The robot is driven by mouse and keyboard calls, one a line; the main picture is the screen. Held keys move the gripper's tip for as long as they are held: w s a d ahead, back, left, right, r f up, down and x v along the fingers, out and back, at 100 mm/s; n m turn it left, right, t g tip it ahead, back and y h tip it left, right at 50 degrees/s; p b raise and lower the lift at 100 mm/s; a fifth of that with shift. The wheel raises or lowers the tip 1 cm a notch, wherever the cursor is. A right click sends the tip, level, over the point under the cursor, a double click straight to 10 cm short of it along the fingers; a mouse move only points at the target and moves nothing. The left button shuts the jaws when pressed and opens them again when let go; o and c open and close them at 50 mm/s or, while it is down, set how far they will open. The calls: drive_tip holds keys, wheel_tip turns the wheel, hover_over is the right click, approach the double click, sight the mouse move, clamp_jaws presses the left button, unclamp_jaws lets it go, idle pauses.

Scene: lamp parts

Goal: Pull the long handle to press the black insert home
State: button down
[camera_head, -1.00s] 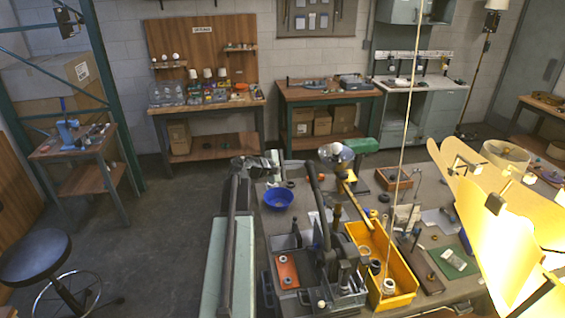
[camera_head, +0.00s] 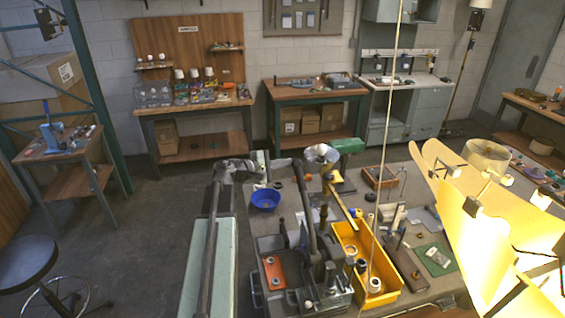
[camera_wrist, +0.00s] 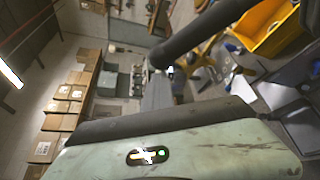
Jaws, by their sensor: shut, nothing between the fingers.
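The long handle (camera_head: 308,205) is a dark curved bar rising from a grey bench press (camera_head: 318,268). A dark bar with a rounded end, apparently this handle, crosses the top of the wrist view (camera_wrist: 205,33). My gripper (camera_head: 268,162) is small in the head view, beside the handle's upper end. It is shut and empty; whether it touches the handle cannot be told. Its fingertips are not clear in the wrist view. An orange plate (camera_head: 273,274) with a pale ring lies left of the press column. I cannot make out the black insert, which may be hidden by the press.
A yellow bin (camera_head: 389,293) with loose parts stands right of the press; it shows in the wrist view (camera_wrist: 262,22). A blue bowl (camera_head: 265,200) sits behind the press. A bright yellow shade (camera_head: 470,235) fills the right side.

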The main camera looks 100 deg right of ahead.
drive_tip(key=w+a, duration=0.1)
drive_tip(key=w, duration=0.8)
drive_tip(key=shift+w+a+r+p, duration=0.15)
drive_tip(key=shift+a+p, duration=0.15)
drive_tip(key=shift+a, duration=0.05)
